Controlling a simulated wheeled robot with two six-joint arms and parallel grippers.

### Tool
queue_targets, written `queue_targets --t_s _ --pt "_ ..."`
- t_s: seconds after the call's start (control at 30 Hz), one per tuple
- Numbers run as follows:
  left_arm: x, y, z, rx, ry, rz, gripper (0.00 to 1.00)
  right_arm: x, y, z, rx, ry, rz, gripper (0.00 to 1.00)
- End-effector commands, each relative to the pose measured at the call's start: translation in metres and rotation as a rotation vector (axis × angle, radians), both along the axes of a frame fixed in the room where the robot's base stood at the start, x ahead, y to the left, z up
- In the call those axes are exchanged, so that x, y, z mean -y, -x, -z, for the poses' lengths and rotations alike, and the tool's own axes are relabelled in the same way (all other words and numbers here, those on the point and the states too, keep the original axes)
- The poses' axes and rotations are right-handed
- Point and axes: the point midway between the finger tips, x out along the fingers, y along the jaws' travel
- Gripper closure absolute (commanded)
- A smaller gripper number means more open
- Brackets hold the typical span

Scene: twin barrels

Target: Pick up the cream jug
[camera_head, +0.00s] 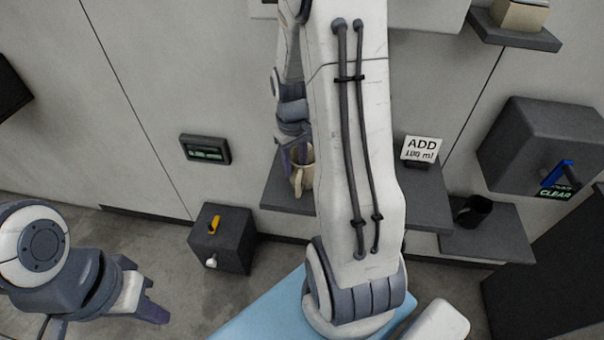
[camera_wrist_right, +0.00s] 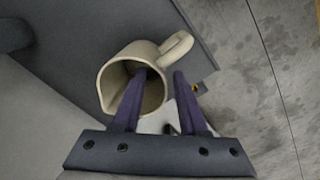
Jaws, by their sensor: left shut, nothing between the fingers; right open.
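The cream jug (camera_head: 298,181) stands on a dark grey shelf (camera_head: 285,196), partly hidden by my right arm in the head view. In the right wrist view the jug (camera_wrist_right: 118,68) shows its open mouth and its handle at the upper right. My right gripper (camera_wrist_right: 160,74) is open at the jug. One finger reaches over or into the mouth; the other is outside, near the handle. I cannot tell if either finger touches. My left gripper (camera_head: 154,313) is shut and empty at the lower left, far from the jug.
A card reading "ADD 100 ml" (camera_head: 421,149) stands on the shelf to the right. A dark cup (camera_head: 473,210) sits on a lower shelf. A dark box with a yellow lever (camera_head: 222,238) is left of the jug's shelf. A wall display (camera_head: 205,150) is further up.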

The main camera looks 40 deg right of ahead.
Motion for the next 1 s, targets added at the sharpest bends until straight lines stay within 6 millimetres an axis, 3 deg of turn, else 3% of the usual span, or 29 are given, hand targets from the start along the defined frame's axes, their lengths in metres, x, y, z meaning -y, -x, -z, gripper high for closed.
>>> queue_targets --t_s 0.17,0.43,0.77,0.87,1.0 --pt "0.0 0.0 0.0 0.0 0.0 0.0 1.0 -0.001 0.0 0.013 -0.002 -0.001 -0.001 0.58" --pt "0.0 0.0 0.0 0.0 0.0 0.0 1.0 -0.005 -0.001 0.052 -0.002 -0.001 -0.001 0.58" --pt "0.0 0.0 0.0 0.0 0.0 0.0 1.0 -0.004 -0.002 0.058 0.002 0.0 -0.001 0.58" --pt "0.0 0.0 0.0 0.0 0.0 0.0 1.0 -0.004 -0.002 0.058 0.001 0.0 -0.001 0.96" --pt "0.0 0.0 0.0 0.0 0.0 0.0 1.0 -0.004 -0.002 0.058 0.001 0.0 -0.001 1.0"
